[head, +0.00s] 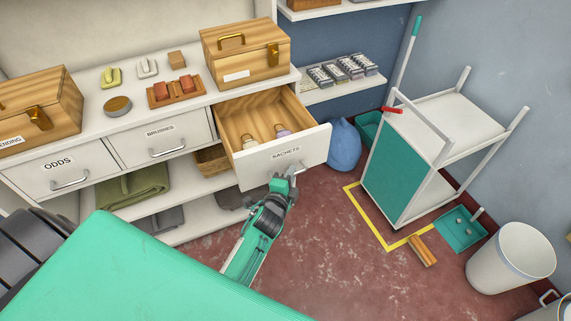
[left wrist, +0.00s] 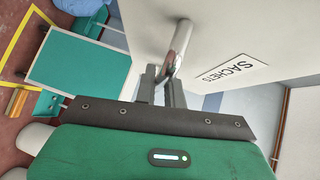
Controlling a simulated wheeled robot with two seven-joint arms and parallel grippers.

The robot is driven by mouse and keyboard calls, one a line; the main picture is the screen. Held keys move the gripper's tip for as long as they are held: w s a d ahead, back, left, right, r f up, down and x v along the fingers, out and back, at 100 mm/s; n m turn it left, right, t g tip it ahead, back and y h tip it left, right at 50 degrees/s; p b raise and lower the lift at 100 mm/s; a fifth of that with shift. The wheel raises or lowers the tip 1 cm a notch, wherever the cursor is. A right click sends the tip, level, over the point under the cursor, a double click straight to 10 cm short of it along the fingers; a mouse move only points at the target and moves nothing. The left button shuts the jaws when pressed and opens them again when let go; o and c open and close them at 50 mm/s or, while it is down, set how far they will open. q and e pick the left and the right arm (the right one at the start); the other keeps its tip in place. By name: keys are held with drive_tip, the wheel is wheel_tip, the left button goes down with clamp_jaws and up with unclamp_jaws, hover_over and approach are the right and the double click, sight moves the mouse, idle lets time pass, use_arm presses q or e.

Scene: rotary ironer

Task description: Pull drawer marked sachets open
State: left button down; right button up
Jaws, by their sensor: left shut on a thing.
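The drawer marked SACHETS (head: 245,172) stands well out from the cabinet in the head view, with its wooden inside showing and a few small items (head: 281,131) in it. Its white front and label (left wrist: 232,67) also show in the left wrist view. My left gripper (head: 285,178) is at the drawer front, below the label. In the left wrist view my left gripper (left wrist: 163,84) is shut on the metal bar handle (left wrist: 179,45). The handle is mostly hidden by the gripper in the head view. My right gripper is not in view.
The drawers marked BRUSHES (head: 160,142) and ODDS (head: 58,172) are shut. A wooden box (head: 240,58) sits on the counter above the open drawer. A white and green cart (head: 398,165) stands to the right, with a bin (head: 512,258) nearby.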

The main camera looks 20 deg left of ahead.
use_arm(q)
drive_tip(key=shift+s+d, duration=0.35)
drive_tip(key=c, duration=1.5)
unclamp_jaws()
drive_tip(key=s+r+b, duration=0.1)
drive_tip(key=s+r, duration=0.1)
drive_tip(key=s, duration=1.1)
drive_tip(key=shift+s+d, duration=0.3)
drive_tip(key=shift+d, duration=0.15)
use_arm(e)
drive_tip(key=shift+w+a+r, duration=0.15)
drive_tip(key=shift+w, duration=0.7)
